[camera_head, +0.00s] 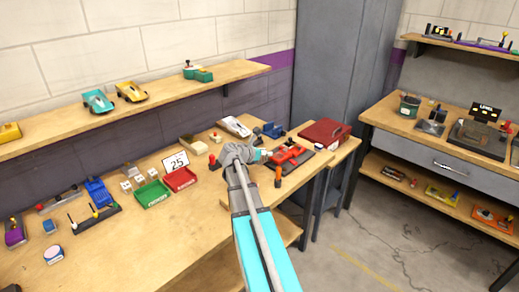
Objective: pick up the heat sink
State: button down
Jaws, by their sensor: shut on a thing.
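My arm reaches up from the bottom of the view over the right end of the long wooden bench. My gripper (263,155) is beyond the grey wrist, low over the bench, just left of a red fixture (288,156) on a dark base. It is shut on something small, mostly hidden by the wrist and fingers. I take this to be the heat sink, but its shape cannot be made out. I cannot tell whether it touches the bench or the red fixture.
A red toolbox (325,133) stands behind the red fixture. A blue clamp-like object (272,130) and a silver car (234,126) are behind the gripper. Red (181,179) and green (152,194) trays lie to the left. The bench front (150,245) is largely clear.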

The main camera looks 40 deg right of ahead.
jog(key=s+a+r+p, duration=0.2)
jog(key=s, duration=0.3)
jog(key=shift+s+a+r, duration=0.3)
jog(key=shift+s+r, duration=0.05)
jog(key=shift+s, duration=0.05)
dwell(0.3)
notch_tip(320, 180, up, 4)
jog(key=p, duration=0.4)
jog(key=shift+w, duration=0.1)
dwell(0.8)
